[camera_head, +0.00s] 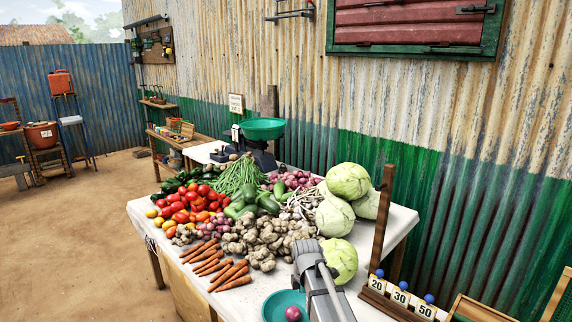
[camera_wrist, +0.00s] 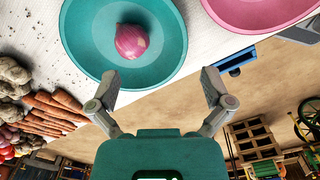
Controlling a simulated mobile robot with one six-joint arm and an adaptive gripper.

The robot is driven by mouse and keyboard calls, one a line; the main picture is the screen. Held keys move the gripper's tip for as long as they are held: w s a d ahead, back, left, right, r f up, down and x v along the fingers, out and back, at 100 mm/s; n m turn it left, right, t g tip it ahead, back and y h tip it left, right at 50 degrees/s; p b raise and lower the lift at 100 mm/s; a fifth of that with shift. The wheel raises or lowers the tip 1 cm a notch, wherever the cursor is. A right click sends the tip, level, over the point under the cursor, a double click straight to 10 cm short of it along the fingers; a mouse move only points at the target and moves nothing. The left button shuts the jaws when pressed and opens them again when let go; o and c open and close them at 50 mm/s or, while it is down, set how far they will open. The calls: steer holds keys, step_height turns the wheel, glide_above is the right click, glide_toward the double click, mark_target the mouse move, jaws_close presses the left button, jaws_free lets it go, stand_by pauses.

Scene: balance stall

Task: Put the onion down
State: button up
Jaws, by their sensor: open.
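A purple-red onion (camera_wrist: 131,41) lies in a teal bowl (camera_wrist: 84,57) on the white table, in the wrist view. The onion (camera_head: 293,313) and the bowl (camera_head: 274,306) also show at the bottom of the head view, partly cut off and partly behind my arm. My gripper (camera_wrist: 158,88) is open and empty in the wrist view, its fingers spread apart near the bowl's rim. The onion lies beyond the fingertips, not between them. In the head view my fingertips are not clearly visible.
A pink bowl (camera_wrist: 262,12) sits beside the teal one. Carrots (camera_head: 218,268), potatoes (camera_head: 262,236) and cabbages (camera_head: 348,181) crowd the white table (camera_head: 392,232). A wooden post (camera_head: 382,216) and a rack with number cards (camera_head: 400,296) stand at the right.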

steer(key=s+d+r+m+p, duration=0.2)
steer(key=s+d+m, duration=0.3)
steer(key=s+m, duration=0.3)
steer(key=s+d+r+m+p, duration=0.3)
steer(key=s+d+m, duration=0.3)
steer(key=m, duration=0.6)
steer(key=shift+s+r+m, duration=0.15)
steer(key=shift+s+m, duration=0.15)
steer(key=shift+s, duration=0.7)
steer(key=shift+d, duration=0.1)
